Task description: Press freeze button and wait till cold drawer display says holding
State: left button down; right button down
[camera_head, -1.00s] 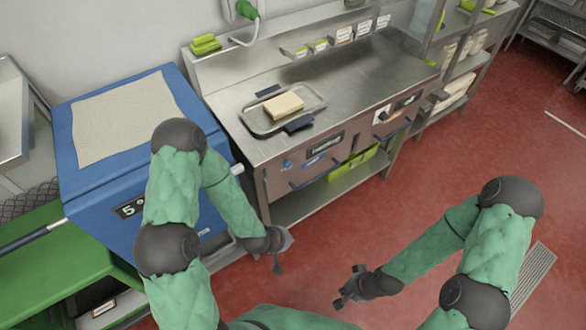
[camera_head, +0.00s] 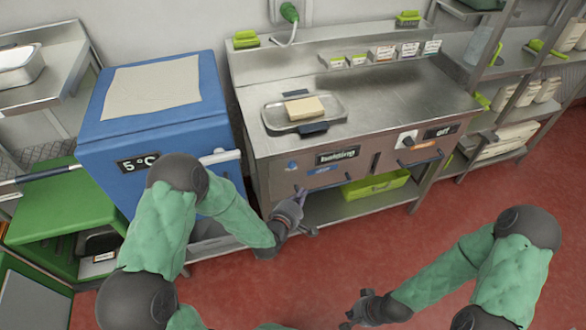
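The steel counter unit has a left drawer (camera_head: 364,172) with a black display (camera_head: 337,156); its white lettering is too small to read surely. A small blue button-like mark (camera_head: 291,165) and a blue label (camera_head: 322,170) are on the drawer front, left of and below the display. Which is the freeze button I cannot tell. My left gripper (camera_head: 304,212) is in front of and below the left end of that drawer, with its fingers apart and nothing seen between them. My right gripper (camera_head: 354,310) is low over the red floor, open and empty, away from the unit.
The right drawer's display (camera_head: 439,131) reads "off", beside a knob (camera_head: 406,139). A tray (camera_head: 274,118) with a pale block (camera_head: 304,108) lies on the counter. A blue cabinet (camera_head: 115,187) showing 5 °C stands at left. A green bin (camera_head: 375,187) sits below. Floor at right is clear.

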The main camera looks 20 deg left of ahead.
aim_at(292, 165)
pick_arm(q)
jog(key=shift+w+a, duration=0.1)
jog(key=w+a+b, duration=0.1)
jog(key=w+a, duration=0.3)
jog(key=w, duration=0.3)
jog(key=shift+a+b, duration=0.35)
jog(key=shift+a, duration=0.05)
jog(key=shift+w, duration=0.1)
dwell(1.4)
jog(key=shift+w+a, duration=0.2)
jog(key=shift+w, duration=0.1)
jog(key=shift+w+a+b, duration=0.3)
jog(key=shift+w+b, duration=0.05)
jog(key=shift+b, duration=0.1)
dwell(0.7)
jog(key=shift+s+d, duration=0.5)
jog(key=shift+s, duration=0.2)
